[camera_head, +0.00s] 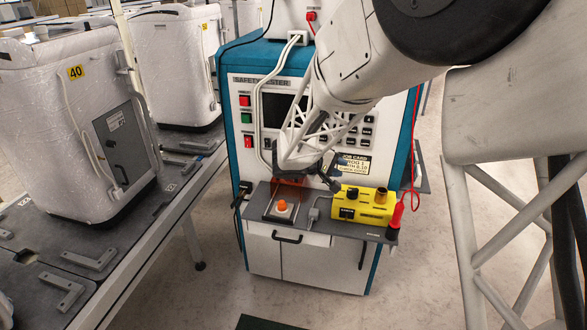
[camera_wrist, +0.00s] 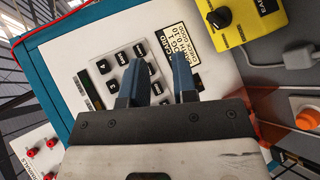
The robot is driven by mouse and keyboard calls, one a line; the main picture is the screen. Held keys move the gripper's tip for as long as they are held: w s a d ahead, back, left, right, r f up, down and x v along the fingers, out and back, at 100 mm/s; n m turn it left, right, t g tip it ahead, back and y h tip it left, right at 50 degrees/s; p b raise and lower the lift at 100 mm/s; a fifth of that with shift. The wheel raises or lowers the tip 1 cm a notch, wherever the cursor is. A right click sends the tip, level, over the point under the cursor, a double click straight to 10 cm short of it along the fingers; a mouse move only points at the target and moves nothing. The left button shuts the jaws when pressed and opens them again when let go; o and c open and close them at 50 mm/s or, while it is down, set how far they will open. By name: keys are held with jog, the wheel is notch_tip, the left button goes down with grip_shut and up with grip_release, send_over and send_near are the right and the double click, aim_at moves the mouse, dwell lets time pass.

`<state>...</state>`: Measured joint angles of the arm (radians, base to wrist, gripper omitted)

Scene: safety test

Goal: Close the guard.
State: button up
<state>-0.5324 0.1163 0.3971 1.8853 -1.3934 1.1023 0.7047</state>
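The guard (camera_head: 289,188) looks like a see-through reddish panel standing raised behind the orange button (camera_head: 281,206) on the tester's shelf. My arm partly hides it in the head view. In the wrist view a reddish sheet (camera_wrist: 284,133) shows at the lower right beside the orange button (camera_wrist: 306,120). My gripper (camera_head: 324,178) is just right of the guard and above the shelf. In the wrist view its two fingers (camera_wrist: 156,68) are apart with nothing between them, in front of the keypad and job card. I see no contact with the guard.
A yellow box (camera_head: 362,205) with a black knob stands right of the button, with a red probe (camera_head: 397,215) at the shelf's right end. A grey plug (camera_head: 313,214) and cable lie between. The safety tester panel (camera_head: 240,88) rises behind. A bench (camera_head: 150,235) is at left.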

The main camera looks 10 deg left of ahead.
jog(key=w+a+f+n+t+y, duration=0.1)
jog(key=w+a+f+t, duration=0.15)
jog(key=a, duration=0.35)
jog(key=w+a+f+n+t, duration=0.1)
jog(key=w+a+f+n, duration=0.1)
jog(key=a+f, duration=0.3)
jog(key=n+t+y, duration=0.2)
send_near(289, 180)
jog(key=r, duration=0.1)
jog(key=w+r, duration=0.1)
jog(key=shift+w+d+r, duration=0.2)
jog(key=shift+r, duration=0.2)
jog(key=shift+x, duration=3.9)
jog(key=shift+r, duration=0.1)
grip_shut()
